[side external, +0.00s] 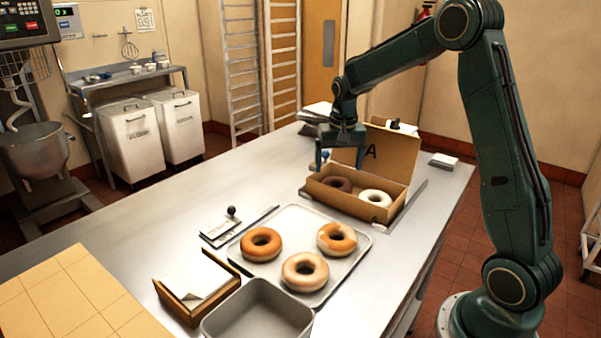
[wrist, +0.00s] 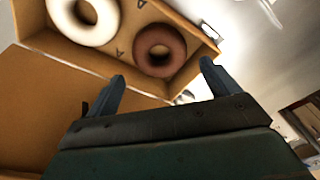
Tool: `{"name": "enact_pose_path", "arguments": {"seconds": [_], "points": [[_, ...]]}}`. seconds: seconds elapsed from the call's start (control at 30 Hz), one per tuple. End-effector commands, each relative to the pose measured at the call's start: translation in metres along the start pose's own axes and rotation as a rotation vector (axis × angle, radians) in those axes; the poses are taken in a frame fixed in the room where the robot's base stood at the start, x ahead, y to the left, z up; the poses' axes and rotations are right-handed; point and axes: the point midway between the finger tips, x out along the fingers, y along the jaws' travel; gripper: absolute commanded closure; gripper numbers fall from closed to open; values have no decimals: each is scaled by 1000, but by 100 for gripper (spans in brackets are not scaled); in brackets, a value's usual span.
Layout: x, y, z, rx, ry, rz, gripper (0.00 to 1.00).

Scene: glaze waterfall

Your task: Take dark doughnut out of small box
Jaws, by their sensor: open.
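The small box (side external: 347,202) is an open cardboard box with its lid up, on the far part of the steel table. The dark doughnut (side external: 338,183) lies in its left end, beside a white doughnut (side external: 375,197). In the wrist view the dark doughnut (wrist: 159,50) lies inside the box (wrist: 117,68), with the white one (wrist: 85,20) to its left. My gripper (side external: 339,164) is over the left end of the box, near the lid. In the wrist view its two fingers (wrist: 162,75) are apart, with nothing held between them.
A tray (side external: 285,217) with three glazed doughnuts stands nearer the camera. A grey bin (side external: 258,312), an angled brown holder with paper (side external: 196,290) and a tan board (side external: 70,305) lie in front.

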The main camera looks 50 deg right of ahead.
Motion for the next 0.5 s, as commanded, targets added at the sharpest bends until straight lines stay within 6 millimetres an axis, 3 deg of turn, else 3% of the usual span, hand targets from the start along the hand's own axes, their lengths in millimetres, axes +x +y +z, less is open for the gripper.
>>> {"name": "enact_pose_path", "arguments": {"seconds": [0.13,0.5], "points": [[13,0,0,0,-1,0,12],[20,0,0,1,-1,0,12]]}}
